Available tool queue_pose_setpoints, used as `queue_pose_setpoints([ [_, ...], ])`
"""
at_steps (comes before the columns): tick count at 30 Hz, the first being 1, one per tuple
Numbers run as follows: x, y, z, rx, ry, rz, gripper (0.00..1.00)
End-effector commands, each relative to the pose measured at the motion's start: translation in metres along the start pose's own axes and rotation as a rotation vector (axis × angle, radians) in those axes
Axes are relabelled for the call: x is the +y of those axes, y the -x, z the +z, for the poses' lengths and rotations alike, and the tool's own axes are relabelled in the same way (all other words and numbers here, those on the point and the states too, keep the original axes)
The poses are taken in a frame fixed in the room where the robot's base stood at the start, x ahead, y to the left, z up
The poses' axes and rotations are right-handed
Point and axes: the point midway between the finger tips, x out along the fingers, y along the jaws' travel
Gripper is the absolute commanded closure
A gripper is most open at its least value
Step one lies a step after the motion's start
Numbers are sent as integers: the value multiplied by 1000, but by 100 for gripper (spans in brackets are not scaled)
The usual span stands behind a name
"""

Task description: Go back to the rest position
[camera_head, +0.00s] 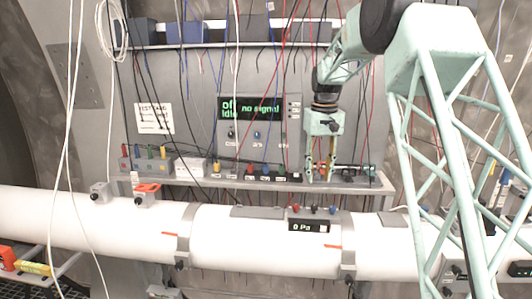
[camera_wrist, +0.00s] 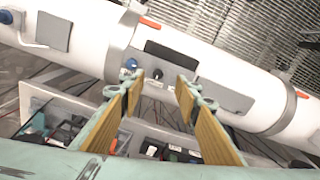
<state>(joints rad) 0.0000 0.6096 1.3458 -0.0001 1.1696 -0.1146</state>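My gripper (camera_head: 320,178) hangs with its fingers pointing down at the right end of the grey shelf (camera_head: 225,182), in front of the panel wall. In the wrist view my gripper (camera_wrist: 160,82) shows two tan-padded fingers standing apart, with nothing held between them. Beyond the fingertips lies the white pipe (camera_wrist: 215,75); the same pipe (camera_head: 255,240) runs across the head view below the shelf. Whether the fingers touch the shelf cannot be told.
A display panel (camera_head: 252,108) reads "no signal". Coloured plugs (camera_head: 265,170) line the shelf. A small "0 Pa" display (camera_head: 308,226) sits on the pipe. An orange-handled valve (camera_head: 147,190) stands on the pipe at left. Many thin cables (camera_head: 236,60) hang before the wall.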

Motion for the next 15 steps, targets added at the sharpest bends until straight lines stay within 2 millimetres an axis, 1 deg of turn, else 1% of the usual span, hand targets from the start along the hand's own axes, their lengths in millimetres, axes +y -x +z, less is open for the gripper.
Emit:
queue_pose_setpoints([
  [6,-4,23,31,22,-6,3,70],
  [15,-9,50,76,48,-16,5,70],
])
